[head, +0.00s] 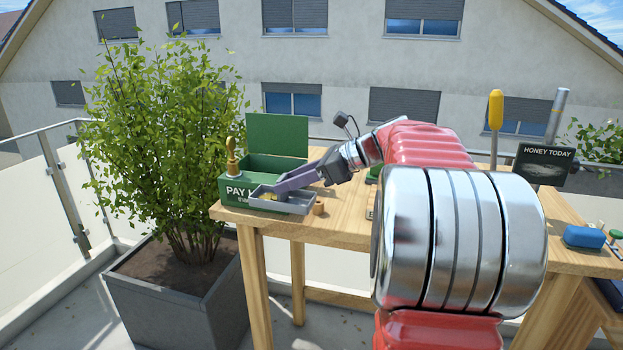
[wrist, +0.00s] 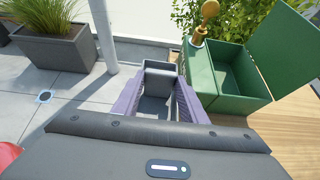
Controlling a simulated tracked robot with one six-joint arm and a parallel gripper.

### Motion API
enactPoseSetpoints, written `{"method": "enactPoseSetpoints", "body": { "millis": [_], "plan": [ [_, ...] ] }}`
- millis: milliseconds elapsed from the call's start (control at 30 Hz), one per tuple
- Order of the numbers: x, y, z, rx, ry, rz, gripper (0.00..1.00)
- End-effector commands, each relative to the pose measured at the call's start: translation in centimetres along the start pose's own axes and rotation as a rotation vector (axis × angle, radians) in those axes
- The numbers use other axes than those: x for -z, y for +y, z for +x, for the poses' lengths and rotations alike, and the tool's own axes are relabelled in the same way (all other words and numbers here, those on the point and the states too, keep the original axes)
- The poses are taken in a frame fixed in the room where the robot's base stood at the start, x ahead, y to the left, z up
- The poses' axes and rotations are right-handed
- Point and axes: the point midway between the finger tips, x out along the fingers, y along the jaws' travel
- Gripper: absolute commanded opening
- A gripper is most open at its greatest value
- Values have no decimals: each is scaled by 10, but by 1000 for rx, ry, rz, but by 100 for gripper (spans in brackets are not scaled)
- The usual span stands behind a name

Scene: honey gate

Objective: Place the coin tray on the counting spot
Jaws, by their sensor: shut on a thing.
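The coin tray (head: 285,205) is a small grey open tray in front of the green pay box at the table's left end. Something small and yellowish shows inside it in the head view. My gripper (head: 281,188) has purple fingers and is shut on the tray. In the wrist view the tray (wrist: 154,106) sits between the purple fingers of my gripper (wrist: 160,88), with paving below it. It looks to be at or beyond the table edge; its exact height is unclear. I cannot make out the counting spot in either view.
The green pay box (head: 234,190) stands open, its lid (head: 278,135) raised, with a brass knob (head: 232,158) beside it. A small brown block (head: 318,208) is right of the tray. A potted shrub (head: 165,130) stands left of the wooden table (head: 345,212).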

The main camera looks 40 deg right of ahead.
Motion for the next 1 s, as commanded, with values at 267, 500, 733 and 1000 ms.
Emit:
{"method": "enactPoseSetpoints", "body": {
  "millis": [267,500,733,1000],
  "plan": [
    [-11,24,87,48,-5,28,1],
    [7,59,164,134,-15,78,1],
    [43,97,214,200,-25,114,1],
    [86,137,246,234,-24,143,1]
  ]
}}
